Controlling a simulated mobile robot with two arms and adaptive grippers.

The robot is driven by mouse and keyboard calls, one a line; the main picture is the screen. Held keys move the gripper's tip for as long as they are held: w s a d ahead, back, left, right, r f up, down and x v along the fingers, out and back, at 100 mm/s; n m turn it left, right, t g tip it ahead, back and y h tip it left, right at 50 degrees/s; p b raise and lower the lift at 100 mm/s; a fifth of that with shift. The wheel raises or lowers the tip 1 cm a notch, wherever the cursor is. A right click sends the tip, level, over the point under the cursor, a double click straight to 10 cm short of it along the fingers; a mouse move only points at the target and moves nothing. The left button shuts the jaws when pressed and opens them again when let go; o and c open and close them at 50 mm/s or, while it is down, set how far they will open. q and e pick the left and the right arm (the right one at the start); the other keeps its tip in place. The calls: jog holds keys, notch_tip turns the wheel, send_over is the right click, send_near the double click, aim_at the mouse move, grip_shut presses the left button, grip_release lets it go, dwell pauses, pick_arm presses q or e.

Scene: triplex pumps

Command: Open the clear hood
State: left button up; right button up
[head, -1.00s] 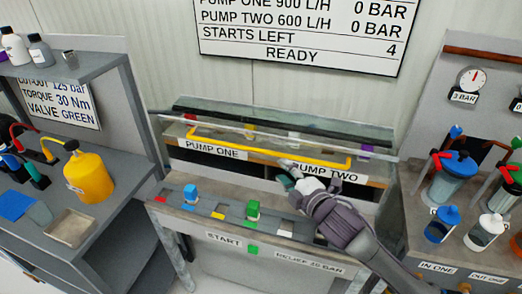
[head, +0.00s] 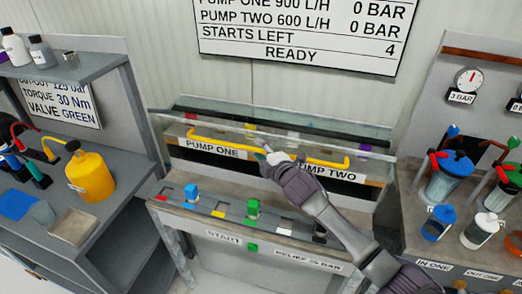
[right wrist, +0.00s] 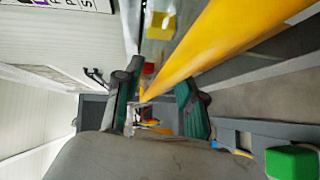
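The clear hood (head: 322,133) lies closed over the middle bench, behind the PUMP ONE and PUMP TWO labels. A yellow bar handle (head: 222,142) runs along its front. My right gripper (head: 268,153) is at the middle of this handle and hides part of it. In the right wrist view, the gripper's two dark green fingers (right wrist: 160,102) stand apart, with the yellow handle (right wrist: 215,45) running in between them. I cannot tell whether either finger touches it. My left gripper is not in view.
In front of the hood is a panel with a blue knob (head: 191,193), a green knob (head: 253,208) and a green START button (head: 252,247). A yellow bottle (head: 88,175) stands on the left bench.

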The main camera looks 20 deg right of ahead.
jog(key=shift+c, duration=0.2)
grip_shut()
